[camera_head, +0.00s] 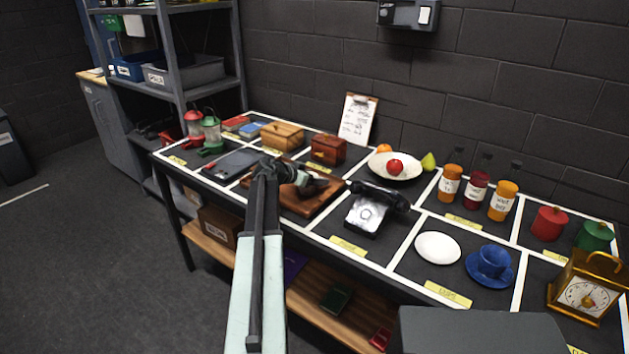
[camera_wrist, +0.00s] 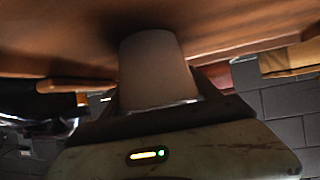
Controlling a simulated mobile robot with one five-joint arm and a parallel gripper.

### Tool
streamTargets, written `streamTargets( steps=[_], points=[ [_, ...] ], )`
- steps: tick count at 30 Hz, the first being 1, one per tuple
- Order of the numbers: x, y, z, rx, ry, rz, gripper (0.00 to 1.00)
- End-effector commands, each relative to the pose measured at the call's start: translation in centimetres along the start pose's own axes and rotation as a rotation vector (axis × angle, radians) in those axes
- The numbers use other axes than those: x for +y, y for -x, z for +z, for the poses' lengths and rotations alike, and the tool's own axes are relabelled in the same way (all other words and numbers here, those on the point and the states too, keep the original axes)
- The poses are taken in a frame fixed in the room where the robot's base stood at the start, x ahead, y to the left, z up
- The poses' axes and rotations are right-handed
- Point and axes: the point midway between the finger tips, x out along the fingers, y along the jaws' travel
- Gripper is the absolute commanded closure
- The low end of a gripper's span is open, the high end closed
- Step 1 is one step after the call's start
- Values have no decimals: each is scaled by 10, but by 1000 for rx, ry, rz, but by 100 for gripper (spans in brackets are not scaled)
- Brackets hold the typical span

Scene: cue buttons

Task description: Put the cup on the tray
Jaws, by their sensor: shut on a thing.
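My gripper (camera_head: 298,178) is at the end of my outstretched arm, over the brown wooden tray (camera_head: 298,207). It is shut on a pale cup (camera_wrist: 155,70), which fills the middle of the wrist view between the fingers. In the head view the cup is mostly hidden by my gripper. The tray also shows in the wrist view (camera_wrist: 225,28), close to the cup's far end, with a dark shadow there. I cannot tell whether the cup touches the tray.
A black telephone (camera_head: 370,210) stands just right of the tray. Wooden boxes (camera_head: 327,149) stand behind it and a grey flat slab (camera_head: 232,164) lies to its left. A bare white saucer (camera_head: 437,247) and a blue cup on a saucer (camera_head: 491,264) are further right.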

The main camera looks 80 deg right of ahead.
Motion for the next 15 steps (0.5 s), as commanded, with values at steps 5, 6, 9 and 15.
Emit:
streamTargets(
  steps=[5,6,9,15],
  points=[
    [0,0,0,0,0,0,8],
    [0,0,0,0,0,1,8],
    [0,-1,0,0,0,1,8],
    [1,10,-5,0,0,0,8]
  ],
)
